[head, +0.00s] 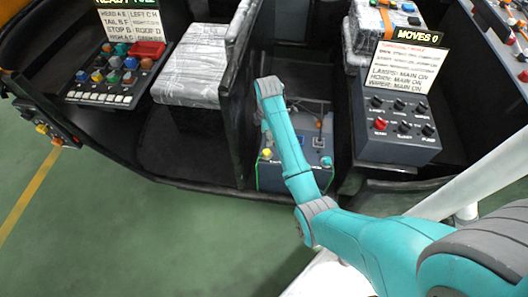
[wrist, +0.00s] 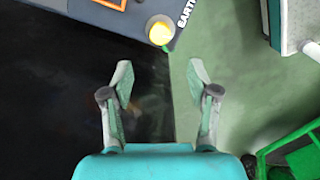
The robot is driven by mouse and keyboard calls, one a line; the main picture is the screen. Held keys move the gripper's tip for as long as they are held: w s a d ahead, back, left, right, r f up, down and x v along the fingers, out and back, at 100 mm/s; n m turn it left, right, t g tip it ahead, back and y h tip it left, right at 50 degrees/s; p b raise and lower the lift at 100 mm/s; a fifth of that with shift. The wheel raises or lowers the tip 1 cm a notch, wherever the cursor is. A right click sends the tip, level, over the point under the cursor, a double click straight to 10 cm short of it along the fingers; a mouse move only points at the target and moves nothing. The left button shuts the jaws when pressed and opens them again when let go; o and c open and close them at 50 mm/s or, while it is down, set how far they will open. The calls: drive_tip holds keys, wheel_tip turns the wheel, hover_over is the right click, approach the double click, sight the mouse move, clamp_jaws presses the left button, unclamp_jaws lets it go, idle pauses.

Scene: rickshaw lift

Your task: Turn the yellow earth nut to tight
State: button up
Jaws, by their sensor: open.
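The yellow earth nut (head: 267,153) sits at the left of a low grey-blue box (head: 290,178) on the rickshaw floor. In the wrist view the yellow nut (wrist: 160,32) is at the top centre, beside a white label reading "EART", cut off by the frame edge. Its turn position cannot be told. My gripper (wrist: 158,80) is open and empty, its two fingers spread wide. The nut shows beyond the fingertips, apart from them. In the head view my teal arm reaches over the box and the gripper itself cannot be made out.
A blue knob (head: 326,161) is at the box's right. A dark panel wall (head: 237,95) stands left of it. A grey switch console (head: 400,140) with a red button stands right. In the wrist view, a green frame (wrist: 285,155) is at lower right. Green floor lies open in front.

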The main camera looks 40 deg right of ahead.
sight(267, 152)
wheel_tip(267, 152, down, 11)
drive_tip(key=shift+r, duration=0.2)
idle(0.4)
clamp_jaws()
